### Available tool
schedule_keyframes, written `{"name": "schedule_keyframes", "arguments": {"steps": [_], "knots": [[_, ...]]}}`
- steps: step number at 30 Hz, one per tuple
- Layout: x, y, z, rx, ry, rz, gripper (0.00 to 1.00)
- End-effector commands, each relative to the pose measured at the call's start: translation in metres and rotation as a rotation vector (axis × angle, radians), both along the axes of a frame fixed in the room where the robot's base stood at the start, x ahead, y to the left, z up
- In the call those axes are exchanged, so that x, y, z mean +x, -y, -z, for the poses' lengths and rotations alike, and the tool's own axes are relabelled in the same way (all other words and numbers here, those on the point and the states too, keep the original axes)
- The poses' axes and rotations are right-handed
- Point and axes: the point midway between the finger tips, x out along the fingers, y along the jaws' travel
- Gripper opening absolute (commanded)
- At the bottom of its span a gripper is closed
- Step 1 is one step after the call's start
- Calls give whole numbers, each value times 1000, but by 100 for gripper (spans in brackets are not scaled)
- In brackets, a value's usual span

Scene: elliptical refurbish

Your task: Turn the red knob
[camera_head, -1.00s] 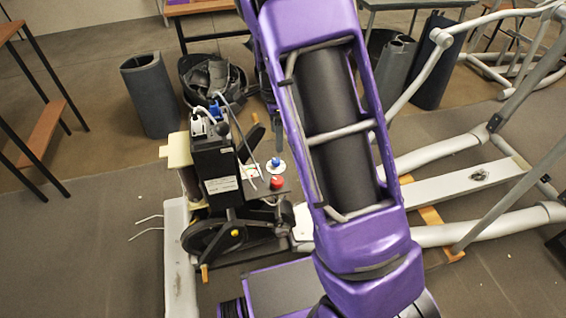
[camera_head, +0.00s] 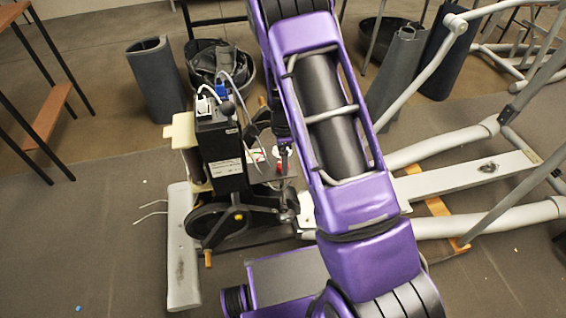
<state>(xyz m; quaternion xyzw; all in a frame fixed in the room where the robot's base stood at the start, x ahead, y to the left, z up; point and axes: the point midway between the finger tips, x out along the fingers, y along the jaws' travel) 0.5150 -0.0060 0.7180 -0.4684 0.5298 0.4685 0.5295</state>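The red knob (camera_head: 280,168) is on the small panel to the right of the black box (camera_head: 217,155). Only a bit of its red shows in the head view, as the dark end of my arm covers most of it. My gripper (camera_head: 283,158) points down in front of or over the knob. I cannot tell whether it touches the knob. Its fingers are too small and dark to show whether they are open or shut. The blue knob behind the red one is hidden.
The black box has white and blue plugs (camera_head: 212,97) with cables on top. A dark flywheel (camera_head: 208,225) sits below. The machine's pale frame (camera_head: 465,173) extends right.

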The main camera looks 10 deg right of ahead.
Motion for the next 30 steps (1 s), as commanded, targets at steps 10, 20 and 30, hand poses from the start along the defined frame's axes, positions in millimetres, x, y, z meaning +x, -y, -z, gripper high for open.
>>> {"name": "schedule_keyframes", "arguments": {"steps": [10, 20, 30], "knots": [[0, 0, 14, 0, 1, 0, 81], [0, 0, 14, 0, 0, 0, 44], [0, 0, 14, 0, 0, -1, 0]]}}
